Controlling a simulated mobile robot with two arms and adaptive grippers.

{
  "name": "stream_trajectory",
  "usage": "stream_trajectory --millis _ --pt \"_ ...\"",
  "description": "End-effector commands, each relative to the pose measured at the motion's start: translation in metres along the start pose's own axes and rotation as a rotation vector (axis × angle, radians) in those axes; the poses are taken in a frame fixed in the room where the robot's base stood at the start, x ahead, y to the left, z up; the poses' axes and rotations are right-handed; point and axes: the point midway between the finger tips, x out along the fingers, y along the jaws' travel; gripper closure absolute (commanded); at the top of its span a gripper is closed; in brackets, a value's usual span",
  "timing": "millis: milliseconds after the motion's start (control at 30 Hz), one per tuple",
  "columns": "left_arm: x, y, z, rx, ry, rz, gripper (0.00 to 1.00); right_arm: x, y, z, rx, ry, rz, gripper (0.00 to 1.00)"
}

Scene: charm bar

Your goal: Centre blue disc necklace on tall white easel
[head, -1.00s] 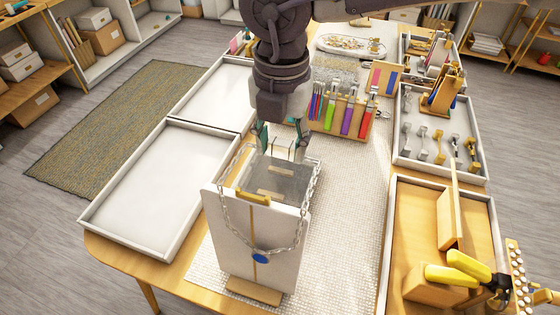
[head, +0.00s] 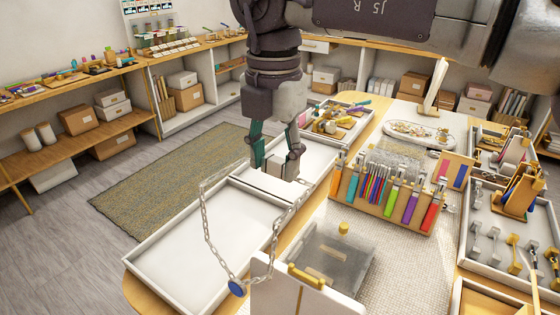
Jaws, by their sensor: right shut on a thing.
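The blue disc necklace hangs as a wide loop of silver chain (head: 209,238) below my right gripper (head: 274,168). The chain's upper ends run up to the gripper, which is shut on it. The blue disc (head: 237,287) is at the bottom of the loop, left of the tall white easel (head: 262,296). My left gripper is not in view.
White-rimmed trays (head: 150,264) lie left of the easel, mostly empty. A wooden rack of coloured tools (head: 395,204) and trays of display stands (head: 497,228) are to the right. The woven mat (head: 405,268) has free room.

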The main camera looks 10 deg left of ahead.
Motion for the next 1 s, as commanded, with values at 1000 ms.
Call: stream_trajectory --millis 1000 --pt "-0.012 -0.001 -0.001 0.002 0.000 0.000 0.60 -0.015 0.000 0.000 0.001 0.000 0.001 1.00"
